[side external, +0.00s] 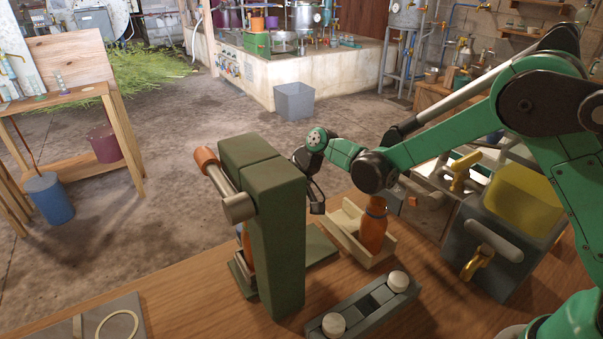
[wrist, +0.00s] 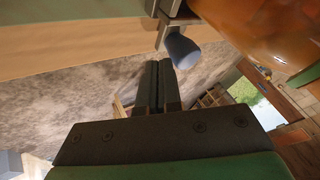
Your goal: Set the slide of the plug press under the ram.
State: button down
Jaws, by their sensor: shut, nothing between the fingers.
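The plug press (side external: 276,230) is a tall dark green block standing on the wooden bench, with an orange-ended lever (side external: 207,161) at its upper left. Low on its left side, a pale grey edge (side external: 240,278) and an orange and blue piece show, mostly hidden by the press body. I cannot tell where the slide stands relative to the ram. My gripper (side external: 317,208) points down just right of and behind the press, shut and empty. In the wrist view its dark fingers (wrist: 159,86) are together, near a blue-grey knob (wrist: 182,49) and a large glossy orange surface (wrist: 265,28).
An orange bottle (side external: 374,228) stands in a cream tray (side external: 340,229) to the right of the press. A dark grey rack (side external: 364,306) with white round knobs lies in front. A grey tank with a yellow inside (side external: 525,203) stands at the right. The bench's front left holds a flat plate (side external: 118,314).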

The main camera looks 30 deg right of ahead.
jog(key=d, duration=0.2)
jog(key=w+d, duration=0.1)
jog(key=shift+d, duration=0.35)
jog(key=v, duration=0.9)
jog(key=shift+s+r, duration=0.3)
jog(key=shift+r, duration=0.1)
